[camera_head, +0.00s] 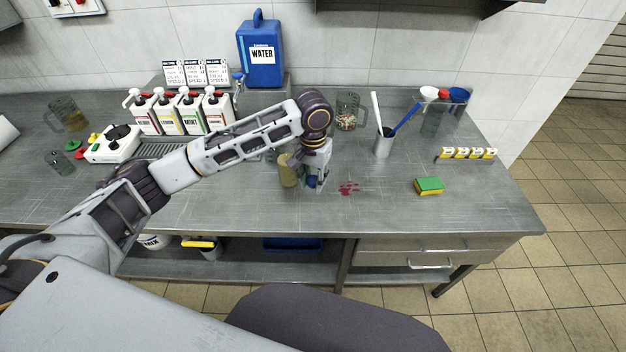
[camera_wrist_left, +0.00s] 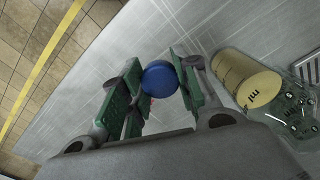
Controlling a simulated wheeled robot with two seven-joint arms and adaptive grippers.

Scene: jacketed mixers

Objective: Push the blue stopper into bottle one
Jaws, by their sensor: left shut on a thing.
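My left gripper (camera_head: 316,186) is low over the counter in the middle, pointing down. It is shut on the blue stopper (camera_wrist_left: 160,79), which sits between its green finger pads in the left wrist view; in the head view a bit of blue shows at the fingertips. A tan cylinder (camera_head: 289,170) stands just left of the gripper; it also shows in the left wrist view (camera_wrist_left: 246,80), apart from the fingers. A clear glass vessel (camera_wrist_left: 292,114) is beside it. I cannot tell which vessel is bottle one. My right gripper is not in view.
Several pump bottles (camera_head: 180,112) and a blue water canister (camera_head: 260,55) stand at the back. A glass mug (camera_head: 348,112), a metal cup with utensils (camera_head: 384,143) and a sponge (camera_head: 429,185) are to the right. A red spill (camera_head: 349,188) lies beside the gripper.

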